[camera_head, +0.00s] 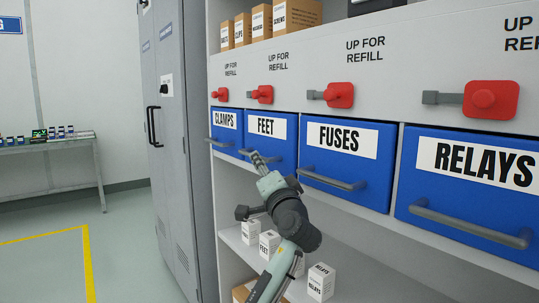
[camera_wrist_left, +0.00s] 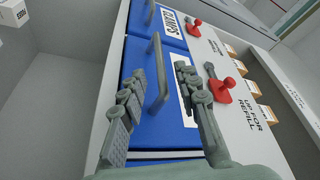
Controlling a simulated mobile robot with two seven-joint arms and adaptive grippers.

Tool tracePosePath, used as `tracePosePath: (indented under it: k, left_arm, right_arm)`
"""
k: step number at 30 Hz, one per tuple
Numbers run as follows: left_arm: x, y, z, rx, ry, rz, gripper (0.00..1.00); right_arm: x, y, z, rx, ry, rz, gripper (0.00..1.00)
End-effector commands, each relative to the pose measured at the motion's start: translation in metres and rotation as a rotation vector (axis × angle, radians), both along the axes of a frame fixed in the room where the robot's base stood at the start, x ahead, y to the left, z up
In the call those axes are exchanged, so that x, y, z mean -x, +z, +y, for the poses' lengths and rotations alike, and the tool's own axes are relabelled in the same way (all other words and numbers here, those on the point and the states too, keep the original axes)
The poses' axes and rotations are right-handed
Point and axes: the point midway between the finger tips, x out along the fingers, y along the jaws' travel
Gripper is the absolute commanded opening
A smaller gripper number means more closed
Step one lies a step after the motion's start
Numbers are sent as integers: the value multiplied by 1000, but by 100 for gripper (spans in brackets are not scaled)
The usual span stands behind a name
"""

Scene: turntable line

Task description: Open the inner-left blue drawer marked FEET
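The blue FEET drawer (camera_head: 283,150) is closed in the shelf front, between the CLAMPS and FUSES drawers. Its grey bar handle (camera_head: 244,153) is partly hidden behind my left gripper (camera_head: 257,160). In the left wrist view the FEET drawer (camera_wrist_left: 143,55) fills the middle, and its handle (camera_wrist_left: 157,75) shows between the two fingers of my left gripper (camera_wrist_left: 160,90). The fingers are spread apart on either side of the handle, with visible gaps. One finger covers most of the FEET label there. My right gripper is in neither view.
The closed CLAMPS (camera_head: 225,137), FUSES (camera_head: 345,180) and RELAYS (camera_head: 465,215) drawers share the row. Red levers (camera_head: 340,95) sit above the drawers. Small white boxes (camera_head: 321,281) stand on the shelf below. A grey cabinet (camera_head: 170,150) stands left; floor beyond it is open.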

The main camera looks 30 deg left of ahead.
Motion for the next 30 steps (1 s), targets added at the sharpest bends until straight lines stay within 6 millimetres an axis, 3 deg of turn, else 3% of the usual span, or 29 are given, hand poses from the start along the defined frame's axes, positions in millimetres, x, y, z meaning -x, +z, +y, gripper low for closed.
tracePosePath:
  k: [12, 23, 30]
  left_arm:
    - [-39, 13, 45, 0, 0, 3, 32]
    - [-43, 13, 50, 3, -1, 3, 32]
    - [-43, 13, 50, 3, -1, 3, 3]
  right_arm:
    - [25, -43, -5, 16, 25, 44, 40]
    - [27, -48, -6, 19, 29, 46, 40]
    - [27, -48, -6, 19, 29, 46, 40]
